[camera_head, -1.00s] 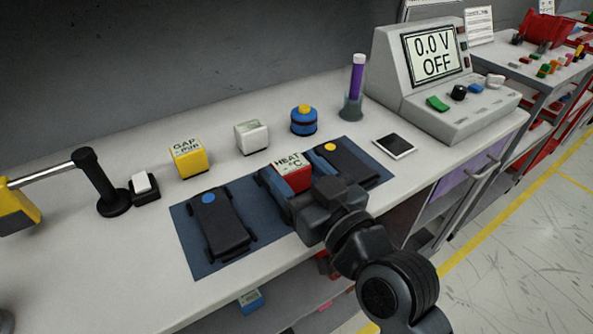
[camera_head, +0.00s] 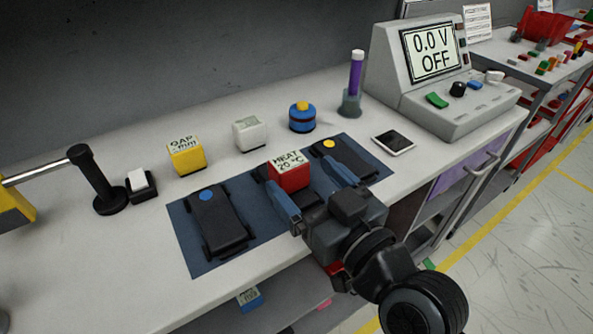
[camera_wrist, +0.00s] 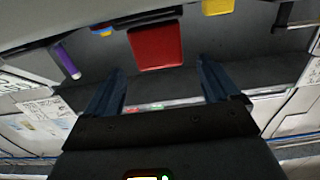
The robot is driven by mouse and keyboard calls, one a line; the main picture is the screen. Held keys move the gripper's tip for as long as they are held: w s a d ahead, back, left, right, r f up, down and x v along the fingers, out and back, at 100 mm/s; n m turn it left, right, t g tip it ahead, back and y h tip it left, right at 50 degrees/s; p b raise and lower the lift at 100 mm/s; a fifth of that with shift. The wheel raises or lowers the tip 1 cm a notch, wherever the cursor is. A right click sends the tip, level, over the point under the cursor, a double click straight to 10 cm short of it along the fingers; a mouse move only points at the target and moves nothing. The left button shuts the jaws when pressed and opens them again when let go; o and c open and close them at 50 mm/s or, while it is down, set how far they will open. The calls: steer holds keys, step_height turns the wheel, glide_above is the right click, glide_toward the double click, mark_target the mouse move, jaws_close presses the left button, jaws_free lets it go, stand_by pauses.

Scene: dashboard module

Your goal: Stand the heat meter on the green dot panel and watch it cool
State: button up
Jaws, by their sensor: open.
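The heat meter (camera_head: 289,177) is a red block with a pale top label reading "HEAT 20 °C". It stands upright on the middle dark panel (camera_head: 308,199) of the blue mat. No green dot shows; the meter and my gripper cover much of that panel. My gripper (camera_head: 297,172) is open, its blue fingers apart at the near side of the meter. In the wrist view the red meter (camera_wrist: 156,46) shows ahead, between and beyond the fingertips. The blue dot panel (camera_head: 215,220) lies to the left and the yellow dot panel (camera_head: 350,158) to the right.
Behind the mat (camera_head: 187,258) stand a yellow GAP block (camera_head: 186,158), a white block (camera_head: 250,135) and a blue round piece (camera_head: 302,118). A purple tube (camera_head: 356,75) and a bench unit reading "0.0 V OFF" (camera_head: 432,52) are at the back right.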

steer(key=b+v, duration=0.1)
steer(key=v, duration=0.7)
steer(key=shift+s, duration=0.15)
steer(key=shift+d, duration=0.25)
steer(key=s+d+f+m+h, duration=0.3)
steer(key=s+d+f+h, duration=0.15)
steer(key=s+d, duration=0.35)
steer(key=s+d+f+m+h, duration=0.35)
steer(key=s+d+f, duration=0.25)
steer(key=s, duration=0.4)
steer(key=s+d+r+h, duration=0.1)
steer(key=s+d+h, duration=0.1)
steer(key=s, duration=0.7)
steer(key=shift+s+r, duration=0.2)
steer(key=shift+r, duration=0.2)
